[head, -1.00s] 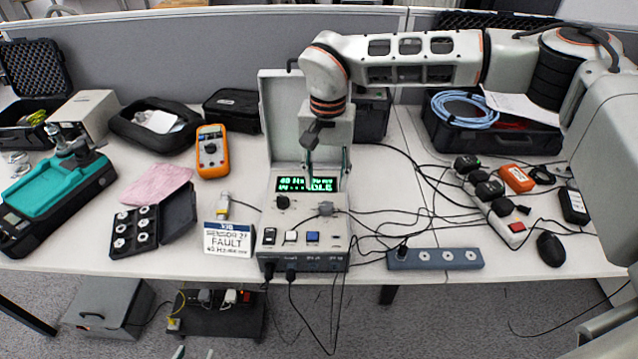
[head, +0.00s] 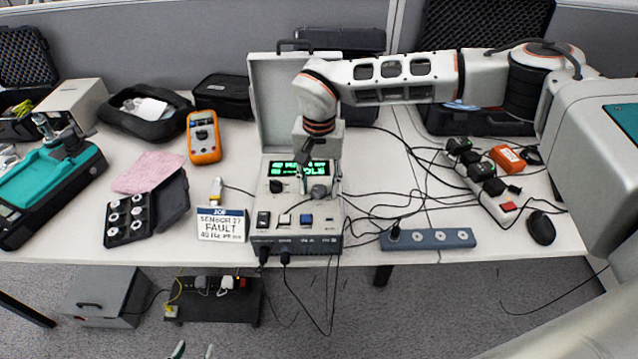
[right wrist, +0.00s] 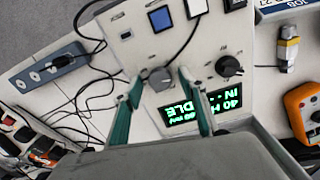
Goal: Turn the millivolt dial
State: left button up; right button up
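The calibrator (head: 330,222) is a grey box with its lid raised, a green-lit display (head: 318,172) and two knobs. The black knob (head: 277,186) is on the left and the grey knob (head: 319,192) on the right; their labels are too small to read. In the right wrist view the black knob (right wrist: 228,66) is outside my fingers. My right gripper (right wrist: 159,82) is open, its fingertips on either side of the grey knob (right wrist: 159,76); contact cannot be told. The head view shows my right gripper (head: 320,180) over the panel. My left gripper (head: 193,351) shows only apart fingertips at the bottom edge.
A job card (head: 221,224) reading sensor fault stands left of the box. Cables run across the table to a power strip (head: 428,239). An orange multimeter (head: 204,137) and an open black case (head: 145,208) lie left. The raised lid (head: 278,105) stands behind the panel.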

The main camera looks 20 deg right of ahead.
jog(key=c, duration=1)
jog(key=shift+c, duration=0.2)
